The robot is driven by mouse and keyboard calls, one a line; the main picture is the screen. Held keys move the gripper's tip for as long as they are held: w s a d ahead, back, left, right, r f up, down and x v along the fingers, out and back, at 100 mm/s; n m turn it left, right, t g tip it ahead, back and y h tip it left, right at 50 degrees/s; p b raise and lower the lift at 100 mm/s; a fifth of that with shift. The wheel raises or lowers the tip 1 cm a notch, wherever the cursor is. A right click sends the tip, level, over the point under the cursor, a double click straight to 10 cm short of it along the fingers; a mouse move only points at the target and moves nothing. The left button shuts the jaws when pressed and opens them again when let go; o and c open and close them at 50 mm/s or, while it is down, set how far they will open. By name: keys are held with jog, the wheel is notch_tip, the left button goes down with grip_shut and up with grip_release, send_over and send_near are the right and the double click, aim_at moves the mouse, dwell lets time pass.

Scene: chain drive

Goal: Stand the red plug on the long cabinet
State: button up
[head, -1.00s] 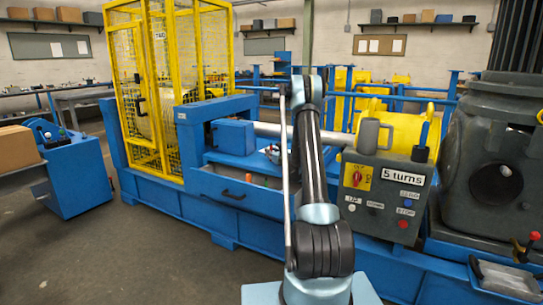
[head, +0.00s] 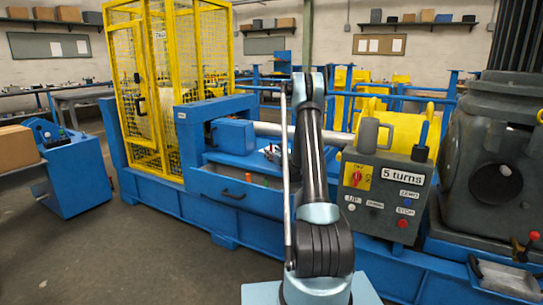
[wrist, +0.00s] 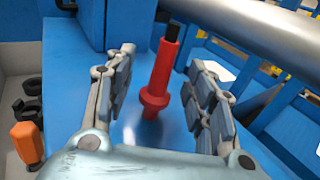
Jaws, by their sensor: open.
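The red plug (wrist: 160,75), a slim red pin with a collar and a dark tip, stands nearly upright on a blue surface (wrist: 75,75) in the wrist view. My gripper (wrist: 162,57) is open, with one finger on each side of the plug and visible gaps to it. In the head view my arm hides the gripper, and I cannot make out the plug. The long blue machine body (head: 160,203) runs across the head view; I cannot tell for sure whether it is the long cabinet.
A thick grey bar (wrist: 250,25) crosses the upper right of the wrist view. An orange object (wrist: 27,143) and black rings lie at lower left. A yellow mesh cage (head: 155,90) and a grey control box (head: 385,190) flank my arm in the head view.

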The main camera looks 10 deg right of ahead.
jog(key=v, duration=1)
jog(key=shift+r, duration=0.1)
jog(key=s+d+r+m+h, duration=0.4)
jog(key=s+r+m+h, duration=0.1)
jog(key=r+m, duration=0.45)
jog(key=s+d+r+m+h, duration=0.4)
jog(key=s+r+m+h, duration=0.15)
jog(key=r+m, duration=0.4)
jog(key=s+d+m+g+h, duration=0.15)
jog(key=s+m+g, duration=0.25)
jog(key=s+m, duration=0.75)
jog(key=s+a+f+m+g+y, duration=0.2)
jog(key=s+a+f+m+g, duration=0.1)
jog(key=s, duration=1)
jog(key=s+a+f+m+g+y, duration=0.2)
jog(key=s+a+f, duration=0.3)
jog(key=s, duration=0.9)
jog(key=s+a+f+m+g+y, duration=0.2)
jog(key=s+a+f+m+g, duration=0.2)
jog(key=s+f, duration=0.5)
jog(key=s+g, duration=0.1)
jog(key=s, duration=0.3)
jog(key=shift+s+a+f, duration=0.15)
jog(key=shift+a+f, duration=0.1)
jog(key=shift+a, duration=0.1)
